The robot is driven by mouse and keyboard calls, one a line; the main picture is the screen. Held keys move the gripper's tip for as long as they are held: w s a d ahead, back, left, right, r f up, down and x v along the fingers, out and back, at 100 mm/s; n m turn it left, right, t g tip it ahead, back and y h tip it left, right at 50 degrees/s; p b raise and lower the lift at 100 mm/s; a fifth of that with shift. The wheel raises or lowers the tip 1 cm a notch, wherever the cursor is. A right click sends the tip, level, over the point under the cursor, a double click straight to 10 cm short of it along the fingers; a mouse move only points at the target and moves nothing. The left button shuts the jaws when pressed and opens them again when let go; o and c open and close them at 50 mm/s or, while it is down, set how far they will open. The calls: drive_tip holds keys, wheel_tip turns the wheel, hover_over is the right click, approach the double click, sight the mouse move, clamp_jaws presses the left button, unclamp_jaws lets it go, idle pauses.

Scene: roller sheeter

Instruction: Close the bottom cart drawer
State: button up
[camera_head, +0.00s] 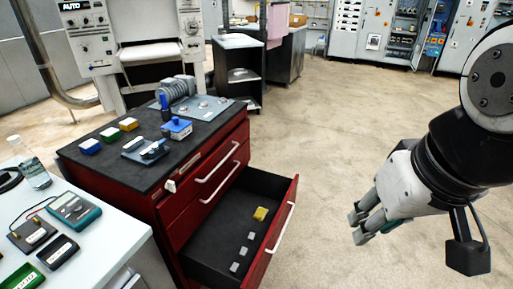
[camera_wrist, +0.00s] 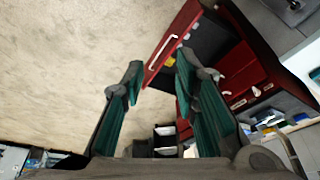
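The red cart (camera_head: 172,196) has a black top and stands left of centre in the head view. Its bottom drawer (camera_head: 292,207) is pulled out to the right, with a white bar handle (camera_head: 280,228) on its front. A yellow block (camera_head: 260,214) and several small grey pieces lie inside. My gripper (camera_head: 358,228) is in the air to the right of the drawer front, apart from it. In the wrist view my gripper (camera_wrist: 158,72) has its two fingers spread with nothing between them. The drawer front (camera_wrist: 172,42) shows beyond and between the fingertips there.
A white table (camera_head: 110,237) with meters stands at front left. The cart top holds coloured boxes, a blue device (camera_head: 177,128) and a grey plate. A black shelf unit (camera_head: 238,75) stands behind. The floor (camera_head: 340,130) right of the cart is clear.

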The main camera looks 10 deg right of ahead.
drive_tip(key=w+f+m+g+y+b, duration=0.1)
drive_tip(key=w+f+b, duration=0.1)
drive_tip(key=w+f, duration=0.2)
drive_tip(key=w+a+f+m+g+y+b, duration=0.1)
drive_tip(key=w+f+m+g+y+b, duration=0.1)
drive_tip(key=f, duration=0.4)
drive_tip(key=w+f+m+g+y+b, duration=0.1)
drive_tip(key=w+f+m+g+b, duration=0.1)
drive_tip(key=w+f+b, duration=0.2)
drive_tip(key=shift+w+a+f+y, duration=0.15)
drive_tip(key=shift+w+f, duration=0.3)
drive_tip(key=shift+w, duration=0.35)
drive_tip(key=shift+w+a+f+y, duration=0.15)
drive_tip(key=shift+w+f, duration=0.25)
drive_tip(key=shift+w, duration=0.35)
clamp_jaws()
drive_tip(key=w+d+f+m+y+b, duration=0.2)
drive_tip(key=w+f+m+y+b, duration=0.4)
drive_tip(key=w+f, duration=0.5)
drive_tip(key=m+t+y+b, duration=0.5)
drive_tip(key=m+t+b, duration=0.55)
drive_tip(key=m, duration=0.25)
approach(272, 232)
drive_tip(key=b+x, duration=0.3)
drive_tip(key=x, duration=0.4)
drive_tip(key=shift+r+b, duration=0.1)
drive_tip(key=shift+b, duration=0.2)
